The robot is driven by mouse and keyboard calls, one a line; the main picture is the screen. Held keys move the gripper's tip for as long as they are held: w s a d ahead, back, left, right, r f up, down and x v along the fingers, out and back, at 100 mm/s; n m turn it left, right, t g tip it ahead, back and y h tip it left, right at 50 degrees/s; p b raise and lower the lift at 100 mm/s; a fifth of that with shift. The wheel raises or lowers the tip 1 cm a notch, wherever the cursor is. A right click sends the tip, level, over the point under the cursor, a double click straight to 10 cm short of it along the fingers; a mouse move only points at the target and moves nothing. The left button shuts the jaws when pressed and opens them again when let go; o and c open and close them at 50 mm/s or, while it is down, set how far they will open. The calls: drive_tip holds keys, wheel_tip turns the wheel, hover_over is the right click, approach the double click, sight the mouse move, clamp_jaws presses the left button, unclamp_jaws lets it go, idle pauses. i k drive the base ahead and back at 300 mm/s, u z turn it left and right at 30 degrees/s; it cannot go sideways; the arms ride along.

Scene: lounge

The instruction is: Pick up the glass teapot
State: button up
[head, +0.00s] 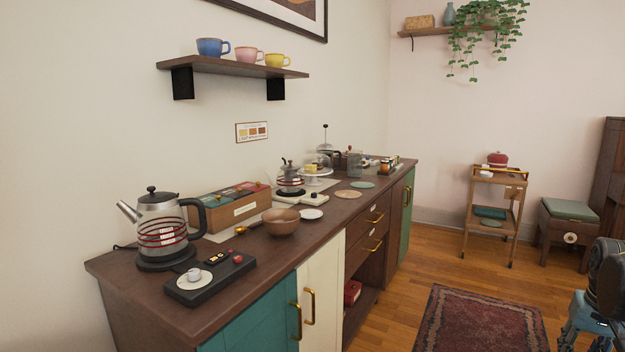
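Two glass vessels on the long wooden sideboard could be the glass teapot. The nearer, larger one (162,233) has red bands, a dark lid, a spout to the left and a black handle to the right. It stands upright on a black base at the near left end. The farther, smaller one (290,178) has a dark lid and red bands, and stands upright on a dark base beside a white device. I cannot tell for certain which is meant.
Near the larger vessel are a black tray (213,286) with a small white cup, a wooden box of packets (228,209) and a brown bowl (281,222). A glass dome (314,163) stands farther back. A patterned rug (480,322) lies on open floor before the sideboard (135,283). A cart (493,205) stands beyond.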

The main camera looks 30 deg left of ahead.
sight(288, 182)
drive_tip(key=u, duration=0.15)
drive_tip(key=i, duration=1.1)
drive_tip(key=u, duration=0.85)
drive_tip(key=i, duration=0.7)
drive_tip(key=u, duration=0.45)
